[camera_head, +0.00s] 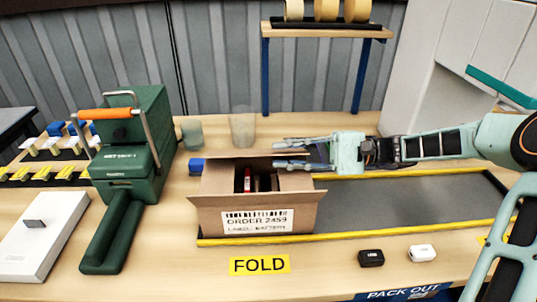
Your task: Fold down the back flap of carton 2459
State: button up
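Carton 2459 (210,221) stands open on the grey conveyor strip, its white "ORDER 2459" label facing me. Its back flap (225,166) stands up along the far edge. Flaps also stick out at the left and right sides. A dark item with a red part (248,183) shows inside. My gripper (277,153) reaches in from the right, at the carton's back right corner, level with the top of the back flap. Its two fingers point left with a gap between them, and nothing shows held. I cannot tell whether they touch the flap.
A green machine (127,160) with an orange handle stands at the left. Two clear cups (242,127) and a blue object (197,165) are behind the carton. A tape shelf (330,32) stands at the back. The conveyor (400,203) right of the carton is clear.

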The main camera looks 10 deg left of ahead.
jog(key=v, duration=0.7)
jog(key=shift+d, duration=0.2)
